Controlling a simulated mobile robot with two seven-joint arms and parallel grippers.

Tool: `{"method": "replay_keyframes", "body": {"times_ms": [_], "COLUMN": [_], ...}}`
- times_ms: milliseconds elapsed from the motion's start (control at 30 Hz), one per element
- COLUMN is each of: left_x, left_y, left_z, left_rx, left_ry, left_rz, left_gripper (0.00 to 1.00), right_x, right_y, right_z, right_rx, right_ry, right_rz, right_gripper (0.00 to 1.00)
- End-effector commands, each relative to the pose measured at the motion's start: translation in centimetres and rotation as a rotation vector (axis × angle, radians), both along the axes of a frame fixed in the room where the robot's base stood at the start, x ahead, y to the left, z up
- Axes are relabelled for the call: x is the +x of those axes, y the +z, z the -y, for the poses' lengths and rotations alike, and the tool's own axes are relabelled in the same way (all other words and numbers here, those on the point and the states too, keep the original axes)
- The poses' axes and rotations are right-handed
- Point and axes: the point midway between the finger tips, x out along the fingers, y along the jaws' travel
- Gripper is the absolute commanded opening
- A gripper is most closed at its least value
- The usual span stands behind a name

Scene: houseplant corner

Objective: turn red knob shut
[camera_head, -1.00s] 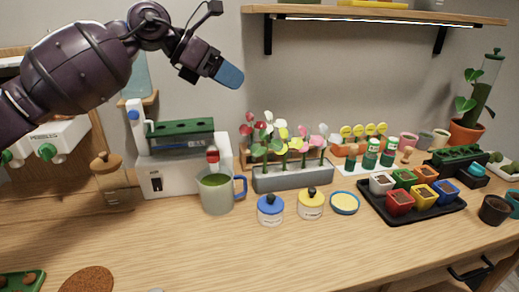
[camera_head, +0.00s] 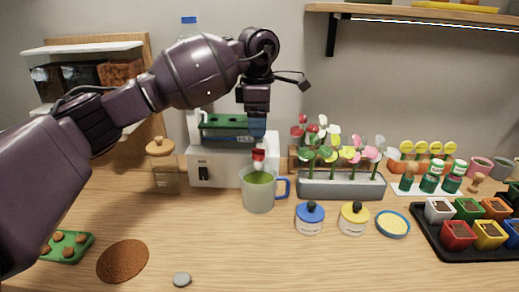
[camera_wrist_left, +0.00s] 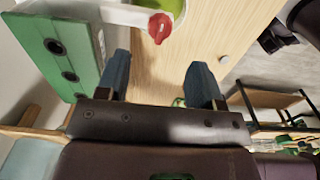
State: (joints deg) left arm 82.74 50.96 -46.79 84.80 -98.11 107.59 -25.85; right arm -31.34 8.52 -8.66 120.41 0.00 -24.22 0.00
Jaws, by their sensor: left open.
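The red knob (camera_head: 258,155) sits on the front of a white appliance (camera_head: 230,172), just above a grey mug (camera_head: 259,192) with green contents and a blue handle. In the left wrist view the red knob (camera_wrist_left: 160,27) is near the top, beyond the fingertips, and the green inside of the mug shows beside it. My left gripper (camera_head: 257,128) points down just above the knob. In the left wrist view its two blue fingers (camera_wrist_left: 158,65) are apart with nothing between them. My right gripper is not in view.
A green panel with dark holes (camera_wrist_left: 68,50) lies close beside one finger. A glass jar (camera_head: 164,178) stands left of the appliance. A planter of flowers (camera_head: 340,187), a blue-lidded pot (camera_head: 310,222) and a yellow-lidded pot (camera_head: 353,222) stand right. The front middle table is mostly clear.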

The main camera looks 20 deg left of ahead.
Motion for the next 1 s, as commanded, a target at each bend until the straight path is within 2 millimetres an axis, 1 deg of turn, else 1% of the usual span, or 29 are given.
{"method": "replay_keyframes", "body": {"times_ms": [33,200,300,400,600,867,967,1000], "left_x": [0.0,0.0,0.0,0.0,0.0,0.0,0.0,0.0], "left_y": [-1.3,-4.2,-5.5,-6.4,-7.3,-7.3,-7.3,-7.3], "left_z": [0.0,0.0,0.0,0.0,0.0,0.0,0.0,0.0], "left_rx": [0.0,0.0,0.0,-0.002,-0.001,-0.001,-0.001,-0.001], "left_ry": [0.0,0.0,0.0,0.0,0.0,0.0,0.0,0.0], "left_rz": [-0.006,-0.005,-0.005,-0.003,-0.001,0.0,0.0,0.0], "left_gripper": [0.61,0.61,0.61,0.61,0.61,0.61,0.47,0.41], "right_x": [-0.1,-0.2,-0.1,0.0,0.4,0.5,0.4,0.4], "right_y": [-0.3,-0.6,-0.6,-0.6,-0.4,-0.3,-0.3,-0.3], "right_z": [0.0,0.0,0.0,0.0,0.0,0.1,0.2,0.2], "right_rx": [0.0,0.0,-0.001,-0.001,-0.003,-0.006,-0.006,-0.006], "right_ry": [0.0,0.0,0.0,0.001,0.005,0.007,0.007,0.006], "right_rz": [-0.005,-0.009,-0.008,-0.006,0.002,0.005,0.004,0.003], "right_gripper": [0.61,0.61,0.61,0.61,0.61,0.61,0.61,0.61]}}
